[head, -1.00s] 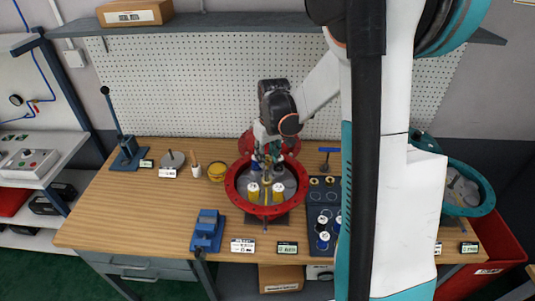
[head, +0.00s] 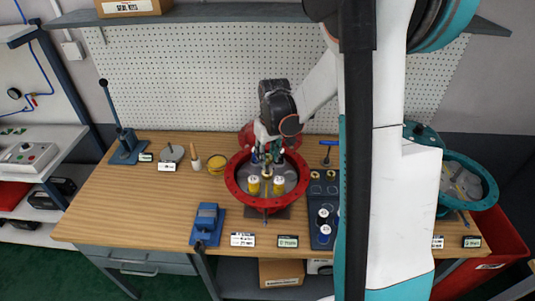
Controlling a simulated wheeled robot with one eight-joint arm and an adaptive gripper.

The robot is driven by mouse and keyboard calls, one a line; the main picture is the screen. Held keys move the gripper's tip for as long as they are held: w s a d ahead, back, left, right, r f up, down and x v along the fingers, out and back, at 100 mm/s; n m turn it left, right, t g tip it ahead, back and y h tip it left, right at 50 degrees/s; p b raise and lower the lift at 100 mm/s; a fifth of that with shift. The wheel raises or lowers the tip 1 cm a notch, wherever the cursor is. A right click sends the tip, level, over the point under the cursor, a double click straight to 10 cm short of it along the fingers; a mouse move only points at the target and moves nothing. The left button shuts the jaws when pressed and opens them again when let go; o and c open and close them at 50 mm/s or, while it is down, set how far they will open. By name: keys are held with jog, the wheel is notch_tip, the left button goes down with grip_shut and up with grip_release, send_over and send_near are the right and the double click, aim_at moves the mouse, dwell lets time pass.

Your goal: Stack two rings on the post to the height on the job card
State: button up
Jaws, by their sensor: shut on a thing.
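The red round housing (head: 231,180) stands open on the bench, with two yellow, white-topped cylinders (head: 253,184) (head: 279,184) inside. A thin upright part (head: 266,188) shows between them; I cannot tell if it is the post. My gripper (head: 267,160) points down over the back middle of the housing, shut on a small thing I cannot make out. Two brass-coloured rings (head: 315,175) (head: 331,175) lie at the back of the dark tray (head: 314,205). A white printed card (head: 243,240) lies at the bench's front; its text is unreadable here.
Dark-sided, white-topped cylinders (head: 323,215) stand on the tray, partly hidden by my arm. A blue vise (head: 206,222), a yellow tub (head: 217,163) and a lever press (head: 124,143) stand to the left. A teal housing (head: 480,196) is at the right. The left bench top is mostly clear.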

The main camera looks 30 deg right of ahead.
aim_at(268, 164)
jog(key=shift+f, duration=0.25)
jog(key=shift+f+b, duration=0.35)
jog(key=shift+b, duration=0.1)
jog(key=shift+f+b, duration=1.5)
jog(key=shift+f, duration=0.25)
jog(key=o, duration=1.1)
jog(key=shift+o, duration=0.2)
notch_tip(268, 164, up, 12)
jog(key=s, duration=0.1)
jog(key=shift+s, duration=0.4)
